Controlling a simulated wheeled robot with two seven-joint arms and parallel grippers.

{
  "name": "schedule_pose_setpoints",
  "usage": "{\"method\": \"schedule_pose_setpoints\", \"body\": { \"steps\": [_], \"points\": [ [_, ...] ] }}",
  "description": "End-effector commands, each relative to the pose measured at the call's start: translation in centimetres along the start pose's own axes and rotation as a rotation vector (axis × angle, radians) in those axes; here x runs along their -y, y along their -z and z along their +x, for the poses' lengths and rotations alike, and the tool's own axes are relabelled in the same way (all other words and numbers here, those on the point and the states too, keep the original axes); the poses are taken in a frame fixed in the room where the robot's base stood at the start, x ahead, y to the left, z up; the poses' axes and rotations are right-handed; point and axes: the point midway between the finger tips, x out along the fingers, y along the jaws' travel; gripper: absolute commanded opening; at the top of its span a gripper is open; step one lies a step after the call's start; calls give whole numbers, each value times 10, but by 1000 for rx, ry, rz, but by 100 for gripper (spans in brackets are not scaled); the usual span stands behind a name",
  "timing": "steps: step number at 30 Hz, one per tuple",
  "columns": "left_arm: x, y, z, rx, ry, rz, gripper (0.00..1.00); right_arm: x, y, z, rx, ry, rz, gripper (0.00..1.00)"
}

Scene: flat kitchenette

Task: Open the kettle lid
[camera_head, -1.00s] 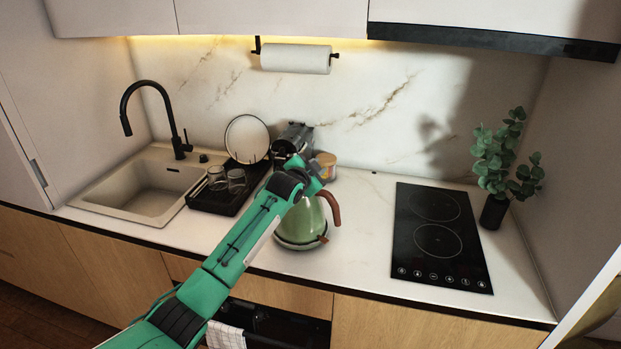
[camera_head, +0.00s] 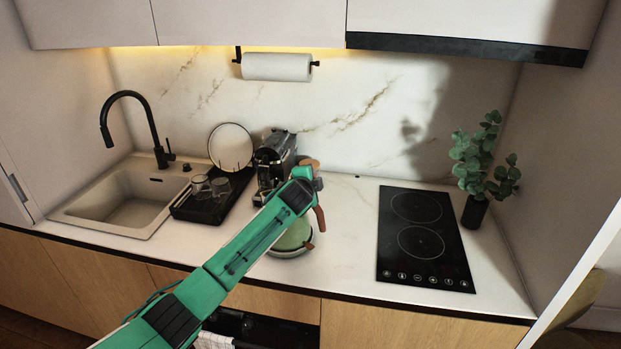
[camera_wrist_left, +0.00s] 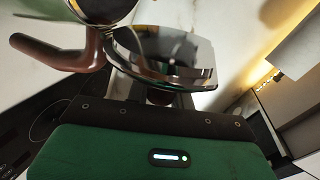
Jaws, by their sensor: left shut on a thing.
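The green kettle (camera_head: 294,239) stands on the counter in the head view, its brown handle (camera_head: 320,217) on the right. My left arm covers the kettle's top. My left gripper (camera_head: 314,183) is above it. In the left wrist view, the handle (camera_wrist_left: 62,54) is at upper left, beside the dark round kettle top. The shiny round lid (camera_wrist_left: 180,72) is in front of my left gripper (camera_wrist_left: 160,103), which is shut on its brown knob. The lid appears tilted up, apart from the opening on at least one side. My right gripper is in neither view.
A black cooktop (camera_head: 421,240) lies to the right, with a potted plant (camera_head: 476,210) beyond it. A coffee machine (camera_head: 273,160) and a dish rack (camera_head: 205,211) with glasses are left of the kettle, near the sink (camera_head: 115,206). The counter between kettle and cooktop is clear.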

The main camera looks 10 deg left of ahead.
Motion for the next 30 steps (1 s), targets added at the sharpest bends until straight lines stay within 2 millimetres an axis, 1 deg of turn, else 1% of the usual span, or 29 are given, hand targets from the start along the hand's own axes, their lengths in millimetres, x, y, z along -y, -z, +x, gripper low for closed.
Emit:
{"method": "schedule_pose_setpoints", "body": {
  "steps": [11,12,15,25,30],
  "points": [
    [1,1,0,0,2,4,0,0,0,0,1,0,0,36],
    [1,1,0,0,2,4,27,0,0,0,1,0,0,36],
    [1,1,0,0,1,4,45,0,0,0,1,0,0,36],
    [0,0,-1,1,0,4,45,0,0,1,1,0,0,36],
    [-2,0,-12,-1,1,4,45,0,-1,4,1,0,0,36]
  ]
}}
